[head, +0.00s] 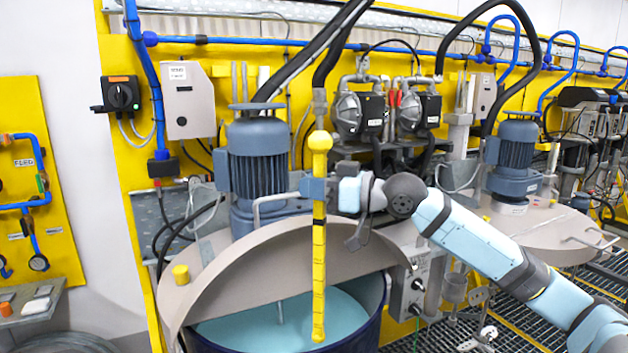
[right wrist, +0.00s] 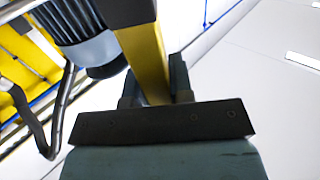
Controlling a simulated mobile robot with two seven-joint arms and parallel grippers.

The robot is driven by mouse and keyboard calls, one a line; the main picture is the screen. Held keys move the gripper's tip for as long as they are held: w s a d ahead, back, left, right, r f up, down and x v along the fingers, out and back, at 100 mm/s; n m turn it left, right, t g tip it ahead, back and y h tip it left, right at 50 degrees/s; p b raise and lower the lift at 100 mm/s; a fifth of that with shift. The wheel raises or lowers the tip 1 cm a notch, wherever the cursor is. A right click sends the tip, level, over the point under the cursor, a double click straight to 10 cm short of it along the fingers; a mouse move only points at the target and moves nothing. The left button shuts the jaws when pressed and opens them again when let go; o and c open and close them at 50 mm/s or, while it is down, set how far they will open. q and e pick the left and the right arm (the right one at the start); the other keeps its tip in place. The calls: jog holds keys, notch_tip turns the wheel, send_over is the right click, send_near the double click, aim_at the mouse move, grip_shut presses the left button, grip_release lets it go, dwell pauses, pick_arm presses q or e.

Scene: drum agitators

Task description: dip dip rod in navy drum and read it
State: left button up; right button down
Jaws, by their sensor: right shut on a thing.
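A yellow dip rod (head: 319,250) with dark bands and a round knob on top hangs upright in front of the navy drum. My right gripper (head: 318,188) is shut on it below the knob; the rod also shows between the fingers in the right wrist view (right wrist: 146,60). The navy drum (head: 372,310) is open at the front, its raised grey lid half (head: 290,250) standing behind the rod. Pale teal liquid (head: 250,322) shows inside. The rod's lower tip appears over the liquid; I cannot tell whether it touches it. My left gripper is not in view.
A blue-grey agitator motor (head: 257,158) stands behind the lid. A second drum lid with another motor (head: 513,160) is at the right. A grey control box (head: 410,280) is beside the drum. Pumps (head: 360,115) and hoses line the yellow wall panel.

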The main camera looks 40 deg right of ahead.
jog(key=b, duration=0.9)
send_over(324, 295)
jog(key=x, duration=0.2)
notch_tip(324, 295, down, 14)
jog(key=shift+a+r, duration=0.1)
jog(key=shift+r, duration=0.1)
notch_tip(324, 295, down, 8)
jog(key=b, duration=0.5)
jog(key=shift+b, duration=0.35)
jog(key=shift+f+b, duration=0.45)
jog(key=shift+f, duration=0.5)
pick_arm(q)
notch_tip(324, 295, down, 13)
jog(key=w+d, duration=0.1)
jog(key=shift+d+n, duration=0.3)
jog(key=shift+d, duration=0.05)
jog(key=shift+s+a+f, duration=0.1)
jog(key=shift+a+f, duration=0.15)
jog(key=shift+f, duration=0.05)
pick_arm(e)
jog(key=shift+f, duration=0.1)
pick_arm(q)
jog(key=shift+b, duration=0.3)
pick_arm(e)
jog(key=shift+f, duration=0.1)
